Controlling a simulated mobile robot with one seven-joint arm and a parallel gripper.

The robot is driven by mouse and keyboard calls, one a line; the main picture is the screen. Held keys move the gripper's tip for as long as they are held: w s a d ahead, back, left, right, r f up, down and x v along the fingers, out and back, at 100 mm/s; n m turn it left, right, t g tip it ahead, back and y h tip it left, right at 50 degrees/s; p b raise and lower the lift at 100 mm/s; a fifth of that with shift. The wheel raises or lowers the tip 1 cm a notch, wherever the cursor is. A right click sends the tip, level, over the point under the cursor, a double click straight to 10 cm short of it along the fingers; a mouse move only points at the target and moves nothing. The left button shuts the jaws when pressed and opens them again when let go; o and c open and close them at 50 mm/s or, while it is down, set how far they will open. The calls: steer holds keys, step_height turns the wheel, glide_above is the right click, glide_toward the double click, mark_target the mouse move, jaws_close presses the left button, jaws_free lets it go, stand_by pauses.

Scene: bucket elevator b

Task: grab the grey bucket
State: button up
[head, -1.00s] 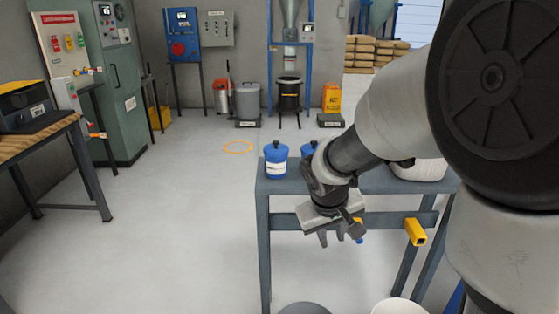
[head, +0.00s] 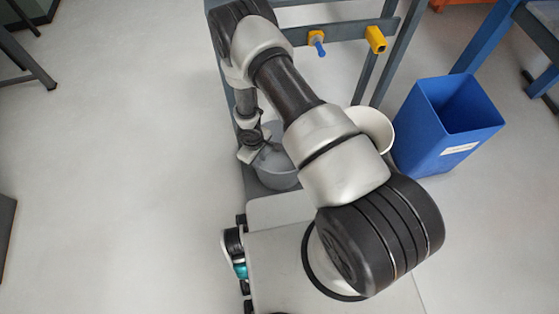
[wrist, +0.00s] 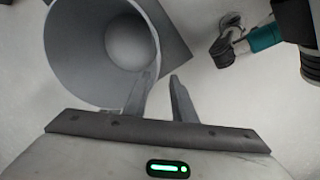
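The grey bucket (head: 276,174) stands at the foot of the bench frame, partly hidden behind my arm in the head view. In the wrist view the grey bucket (wrist: 78,50) fills the upper left, and I look into its empty inside. My gripper (head: 250,152) is at the bucket's left side in the head view. In the wrist view my gripper (wrist: 160,80) has its two fingers apart. The left finger overlaps the bucket's rim and the right finger is outside it. I cannot tell whether either finger touches the wall.
A white bucket (head: 374,126) stands right of the grey one, partly behind my arm. A blue bin (head: 432,145) is further right. The bench frame (head: 350,32) with a yellow part (head: 376,40) rises behind. The floor to the left is clear.

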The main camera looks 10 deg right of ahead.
mark_target(265, 173)
steer(key=f+b, duration=0.2)
steer(key=f, duration=0.3)
steer(key=w+d+f+b, duration=0.1)
steer(key=f, duration=0.4)
steer(key=f+b, duration=0.2)
steer(key=f, duration=0.3)
steer(key=shift+w+d+f+b, duration=0.15)
steer(key=shift+d+f+b, duration=0.15)
steer(key=shift+d, duration=0.1)
steer(key=shift+r, duration=0.1)
jaws_close()
stand_by(0.5)
